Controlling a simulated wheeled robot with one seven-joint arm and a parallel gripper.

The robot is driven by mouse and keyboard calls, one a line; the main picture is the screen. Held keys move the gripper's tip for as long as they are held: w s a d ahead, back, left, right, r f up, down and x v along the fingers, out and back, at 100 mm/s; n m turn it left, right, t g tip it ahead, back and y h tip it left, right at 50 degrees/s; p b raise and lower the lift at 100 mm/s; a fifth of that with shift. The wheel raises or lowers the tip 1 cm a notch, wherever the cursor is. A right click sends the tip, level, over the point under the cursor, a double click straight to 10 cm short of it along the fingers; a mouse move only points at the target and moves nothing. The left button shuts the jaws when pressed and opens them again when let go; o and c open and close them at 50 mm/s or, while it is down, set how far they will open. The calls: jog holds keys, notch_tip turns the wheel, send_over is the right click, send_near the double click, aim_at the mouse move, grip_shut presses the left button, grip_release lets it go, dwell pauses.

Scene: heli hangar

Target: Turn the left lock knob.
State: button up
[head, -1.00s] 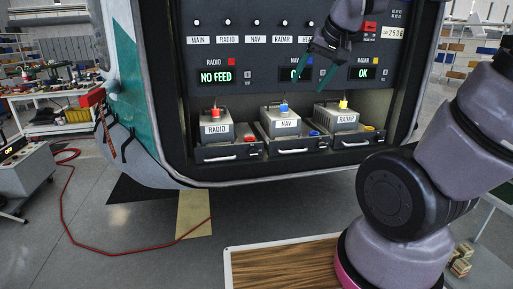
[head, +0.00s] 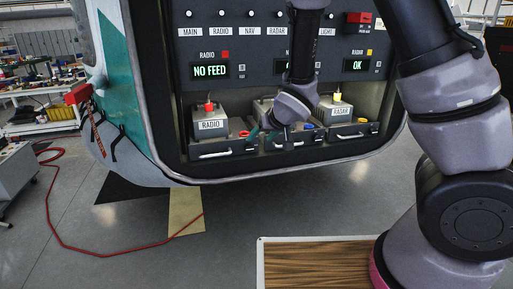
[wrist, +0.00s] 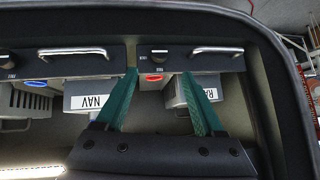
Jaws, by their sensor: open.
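The radio tray (head: 222,148) is the left of three trays in the panel bay and carries the grey RADIO box (head: 210,122). In the upside-down wrist view, a small black knob (wrist: 159,56) with a lettered label sits on this tray's front, beside its handle (wrist: 217,50). I take it for the left lock knob. A red button (wrist: 154,78) is just behind it. My gripper (wrist: 158,74) is open and empty, with teal fingers on either side of the red button and tips just short of the knob. I see no contact with the knob.
The NAV box (wrist: 92,101), its tray handle (wrist: 78,53) and a blue button (wrist: 37,86) are beside my gripper. The RADAR box (head: 338,112) stands at the right. A red cable (head: 65,235) lies on the floor; a wood-topped platform (head: 315,262) is in front.

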aim_at(250, 148)
jog(key=x, duration=1)
jog(key=shift+w+f, duration=0.1)
jog(key=shift+f, duration=0.1)
grip_shut()
jog(key=shift+a, duration=0.1)
